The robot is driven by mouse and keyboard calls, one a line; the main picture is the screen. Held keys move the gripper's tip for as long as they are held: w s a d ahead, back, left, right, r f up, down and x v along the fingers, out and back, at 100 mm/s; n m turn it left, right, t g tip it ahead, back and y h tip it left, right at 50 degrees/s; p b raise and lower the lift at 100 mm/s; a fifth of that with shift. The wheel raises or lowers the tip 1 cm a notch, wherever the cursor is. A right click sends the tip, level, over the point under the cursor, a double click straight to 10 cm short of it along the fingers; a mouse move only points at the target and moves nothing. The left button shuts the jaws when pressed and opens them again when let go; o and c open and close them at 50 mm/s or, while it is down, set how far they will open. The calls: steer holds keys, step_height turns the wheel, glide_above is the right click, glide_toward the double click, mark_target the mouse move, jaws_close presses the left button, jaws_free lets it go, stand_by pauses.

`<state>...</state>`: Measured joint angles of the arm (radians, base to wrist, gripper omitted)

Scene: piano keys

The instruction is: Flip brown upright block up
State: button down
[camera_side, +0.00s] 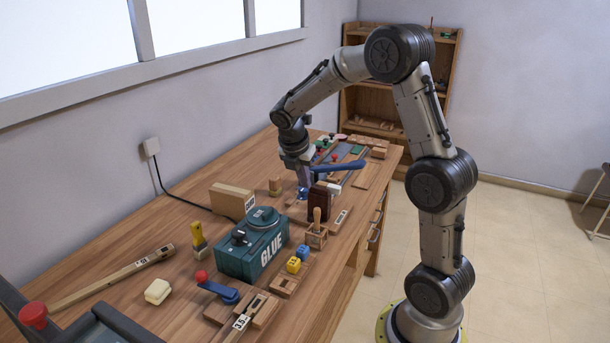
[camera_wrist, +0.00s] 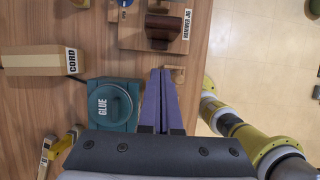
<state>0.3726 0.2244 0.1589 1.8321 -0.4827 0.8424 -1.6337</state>
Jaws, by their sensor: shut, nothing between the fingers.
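The dark brown block (camera_side: 319,203) stands upright on a wooden base near the front edge of the bench in the side view. In the wrist view, a dark brown rounded piece (camera_wrist: 163,28), likely the same block, sits on a wooden board beyond my fingertips. My gripper (camera_side: 303,190) points down just behind and left of the block in the side view. Its purple fingers are together and empty in the wrist view (camera_wrist: 160,72). I cannot tell from the side view whether they touch the block.
A green GLUE box (camera_side: 252,243) stands left of the block, also close to my fingers in the wrist view (camera_wrist: 112,102). A cardboard CORD box (camera_side: 232,201) is behind. A blue lever (camera_side: 342,166) and a wooden holder with a handle (camera_side: 316,236) are close by.

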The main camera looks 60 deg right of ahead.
mark_target(317, 197)
steer(key=d+f, duration=0.2)
steer(key=f, duration=0.1)
steer(key=d+f, duration=0.3)
steer(key=shift+d+r, duration=0.1)
steer(key=shift+d, duration=0.55)
steer(key=shift+d, duration=2.05)
steer(key=a+r, duration=0.8)
steer(key=r, duration=0.1)
steer(key=shift+r, duration=0.2)
